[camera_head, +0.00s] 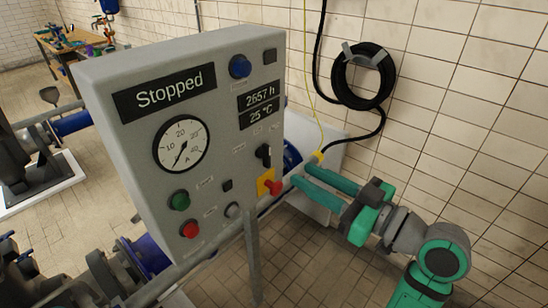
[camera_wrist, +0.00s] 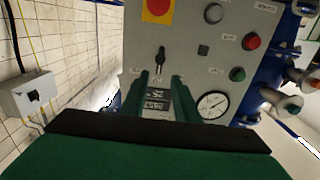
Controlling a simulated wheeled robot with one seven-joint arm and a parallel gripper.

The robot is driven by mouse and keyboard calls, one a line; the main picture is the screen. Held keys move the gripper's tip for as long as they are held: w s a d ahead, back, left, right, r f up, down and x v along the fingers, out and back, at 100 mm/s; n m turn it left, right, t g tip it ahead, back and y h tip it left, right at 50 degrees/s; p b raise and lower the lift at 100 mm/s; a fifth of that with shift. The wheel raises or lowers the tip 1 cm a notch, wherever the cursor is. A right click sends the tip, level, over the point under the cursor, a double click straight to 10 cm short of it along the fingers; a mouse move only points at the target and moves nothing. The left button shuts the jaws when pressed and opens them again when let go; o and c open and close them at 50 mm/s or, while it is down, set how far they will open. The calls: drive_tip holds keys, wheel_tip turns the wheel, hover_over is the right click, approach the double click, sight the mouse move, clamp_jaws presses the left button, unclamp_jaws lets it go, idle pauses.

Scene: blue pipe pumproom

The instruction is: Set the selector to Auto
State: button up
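The selector (camera_head: 264,152) is a small black knob on the right side of the grey control panel (camera_head: 215,125). It also shows in the wrist view (camera_wrist: 161,57), where the panel appears upside down. Its handle looks roughly in line with the panel's vertical; its position labels are too small to read. My gripper (camera_head: 304,176) has green fingers and is open and empty, to the right of the panel. In the wrist view a gap shows between the fingertips (camera_wrist: 159,80), with the selector just beyond it. I see no contact with the selector. The panel display (camera_head: 168,91) reads "Stopped".
A red switch on a yellow plate (camera_head: 268,184) sits just below the selector. A green button (camera_head: 179,200), a red button (camera_head: 190,229) and a gauge (camera_head: 181,144) are on the panel's left. A coiled black hose (camera_head: 363,76) hangs on the tiled wall behind.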

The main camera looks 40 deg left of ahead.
sight(269, 156)
drive_tip(key=a, duration=0.7)
drive_tip(key=w+a, duration=0.1)
drive_tip(key=a, duration=0.2)
drive_tip(key=shift+a, duration=0.15)
drive_tip(key=shift+s, duration=0.1)
clamp_jaws()
